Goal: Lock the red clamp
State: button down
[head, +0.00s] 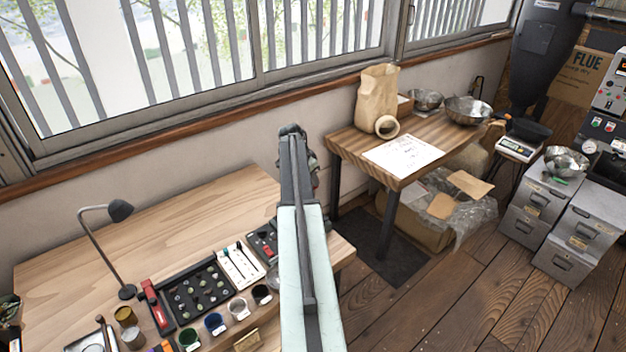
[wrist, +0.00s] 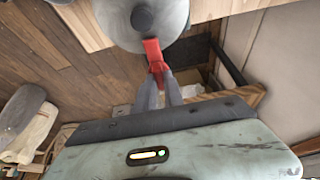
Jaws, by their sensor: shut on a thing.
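In the wrist view the red clamp (wrist: 153,52) is a small red lever at the edge of a pale grey round part (wrist: 120,14) with a dark hub. My gripper (wrist: 157,76) is shut on the red clamp, its two grey fingers meeting at the clamp's lower end. In the head view my arm reaches away past the right end of the desk and hides the clamp and the fingertips. Part of a dark object (head: 314,170) shows beside the arm's far end. Whether the clamp is locked I cannot tell.
A wooden desk (head: 60,250) at left carries a lamp (head: 120,211), a black tray (head: 213,284) and several small cups. A wooden table (head: 423,163) beyond holds a paper bag (head: 378,95) and bowls. Wooden floor (head: 450,300) is open at right.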

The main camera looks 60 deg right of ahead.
jog(key=c, duration=1.4)
grip_release()
jog(key=shift+c, duration=0.2)
jog(key=shift+r, duration=0.1)
jog(key=s+p+v, duration=0.1)
jog(key=p+v, duration=0.6)
jog(key=shift+w+r, duration=0.25)
jog(key=shift+w, duration=0.3)
jog(key=shift+a, duration=0.1)
